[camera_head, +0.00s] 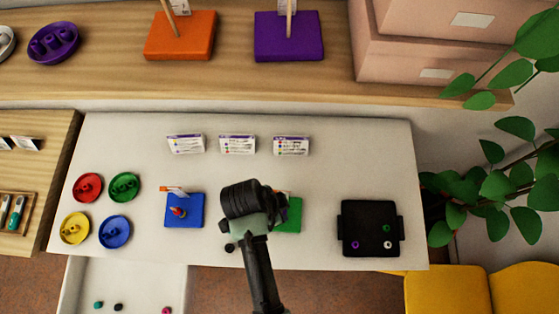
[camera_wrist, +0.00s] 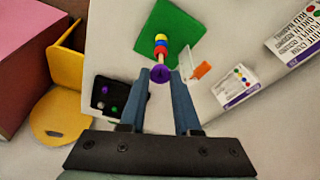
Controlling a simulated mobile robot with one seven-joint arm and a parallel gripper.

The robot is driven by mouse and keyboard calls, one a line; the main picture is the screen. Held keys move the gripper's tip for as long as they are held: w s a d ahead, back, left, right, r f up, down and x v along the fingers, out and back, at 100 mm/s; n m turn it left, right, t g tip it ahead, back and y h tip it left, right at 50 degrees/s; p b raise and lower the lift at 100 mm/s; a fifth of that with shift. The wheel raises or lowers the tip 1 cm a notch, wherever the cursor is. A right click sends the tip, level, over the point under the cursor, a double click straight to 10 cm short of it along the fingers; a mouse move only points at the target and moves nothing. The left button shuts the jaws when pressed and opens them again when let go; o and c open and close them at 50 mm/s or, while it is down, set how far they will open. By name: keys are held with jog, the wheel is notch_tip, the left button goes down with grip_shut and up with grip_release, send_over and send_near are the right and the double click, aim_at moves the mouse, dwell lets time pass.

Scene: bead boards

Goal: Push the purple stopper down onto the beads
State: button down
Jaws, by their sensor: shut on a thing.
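My gripper (camera_wrist: 161,76) is shut on the purple stopper (camera_wrist: 160,74), which sits between the fingertips in the wrist view. Beyond it a short tan length of peg (camera_wrist: 159,60) shows, then a stack of coloured beads (camera_wrist: 161,44), red, yellow and blue, on the green board (camera_wrist: 180,27). The stopper lines up with the peg and is apart from the beads; I cannot tell whether the peg is inside it. In the head view my gripper hides the stopper, the beads and much of the green board (camera_head: 292,215).
A blue board (camera_head: 183,212) with its own beads stands to the left. A black tray (camera_head: 352,215) holding a few beads lies to the right. Several coloured dishes (camera_head: 75,228) are at the far left. Small cards (camera_head: 238,144) stand behind. An orange tag (camera_wrist: 201,70) stands near the green board.

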jog(key=shift+f, duration=0.3)
dwell(0.4)
jog(key=shift+f, duration=0.25)
jog(key=shift+f+b, duration=0.25)
jog(key=shift+b, duration=0.15)
jog(key=shift+f+b, duration=0.6)
jog(key=shift+f, duration=0.3)
jog(key=c, duration=0.5)
grip_release()
jog(key=shift+r, duration=0.1)
jog(key=shift+c, duration=0.2)
